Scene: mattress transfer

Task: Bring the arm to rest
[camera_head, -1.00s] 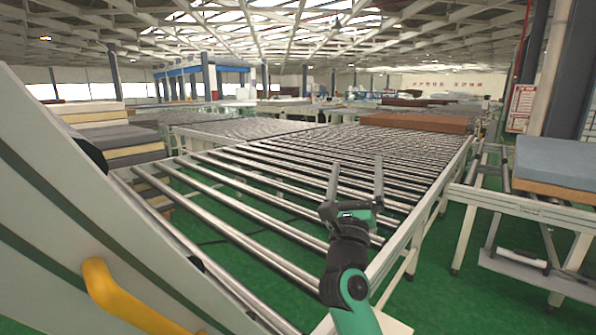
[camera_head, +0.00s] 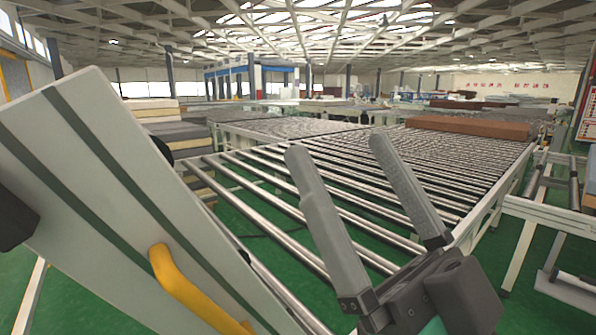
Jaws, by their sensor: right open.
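My right gripper (camera_head: 345,160) is large and near in the head view, right of centre. Its two grey fingers point up and stand well apart, with nothing between them. It is raised in front of the roller conveyor (camera_head: 265,190), whose rollers show behind and between the fingers. My right arm below the gripper is mostly cut off by the bottom edge. My left gripper does not show clearly; only a dark part sits at the left edge.
A tilted pale panel with dark green stripes (camera_head: 100,170) and a yellow handle (camera_head: 185,290) fills the left. A brown mattress (camera_head: 468,126) lies on the far conveyor. Stacked mattresses (camera_head: 180,133) stand behind the panel. Green floor (camera_head: 225,225) shows below the rollers.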

